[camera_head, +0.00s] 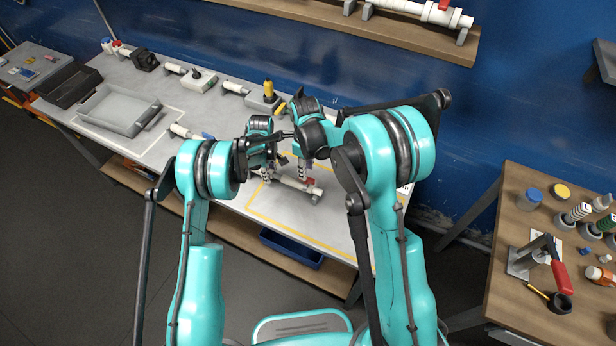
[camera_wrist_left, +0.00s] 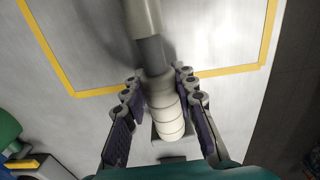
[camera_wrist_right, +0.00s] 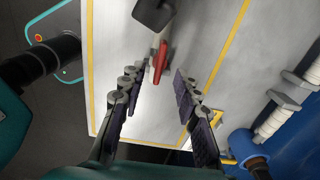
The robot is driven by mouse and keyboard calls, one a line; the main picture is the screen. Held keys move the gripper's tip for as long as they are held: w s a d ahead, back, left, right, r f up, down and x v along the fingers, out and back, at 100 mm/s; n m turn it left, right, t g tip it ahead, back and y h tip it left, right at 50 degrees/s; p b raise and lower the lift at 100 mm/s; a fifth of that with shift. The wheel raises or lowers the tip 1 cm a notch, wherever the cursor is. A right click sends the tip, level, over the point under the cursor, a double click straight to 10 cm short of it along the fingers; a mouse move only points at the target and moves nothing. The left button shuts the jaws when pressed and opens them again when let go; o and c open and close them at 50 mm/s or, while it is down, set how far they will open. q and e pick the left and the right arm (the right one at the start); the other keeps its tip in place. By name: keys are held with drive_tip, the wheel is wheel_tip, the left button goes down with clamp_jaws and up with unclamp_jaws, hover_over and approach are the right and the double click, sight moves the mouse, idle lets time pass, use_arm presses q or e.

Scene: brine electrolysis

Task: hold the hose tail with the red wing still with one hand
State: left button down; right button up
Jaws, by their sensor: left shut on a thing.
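A pale pipe piece lies inside the yellow outline on the bench, with a red wing (camera_head: 309,182) near its right end. In the left wrist view, its white ribbed hose tail (camera_wrist_left: 166,122) runs between the fingers of my left gripper (camera_wrist_left: 158,82), which is shut on it near a grey section. In the right wrist view, the red wing (camera_wrist_right: 160,62) shows ahead of my right gripper (camera_wrist_right: 156,78). The right fingers are apart, one on each side of the wing's line, and hold nothing. My arms partly hide the piece in the head view.
A grey tray (camera_head: 118,110) and several fittings stand at the bench's left and back. A wooden table (camera_head: 500,255) with bottles and a red-handled tool stands at the right. A shelf (camera_head: 380,28) with white pipework is on the blue wall. Bare bench surrounds the piece.

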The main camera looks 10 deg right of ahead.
wheel_tip(320, 180, up, 8)
idle(0.4)
use_arm(q)
drive_tip(key=c, duration=1.1)
unclamp_jaws()
drive_tip(key=shift+c, duration=0.2)
wheel_tip(320, 180, up, 12)
use_arm(e)
drive_tip(key=shift+f, duration=0.1)
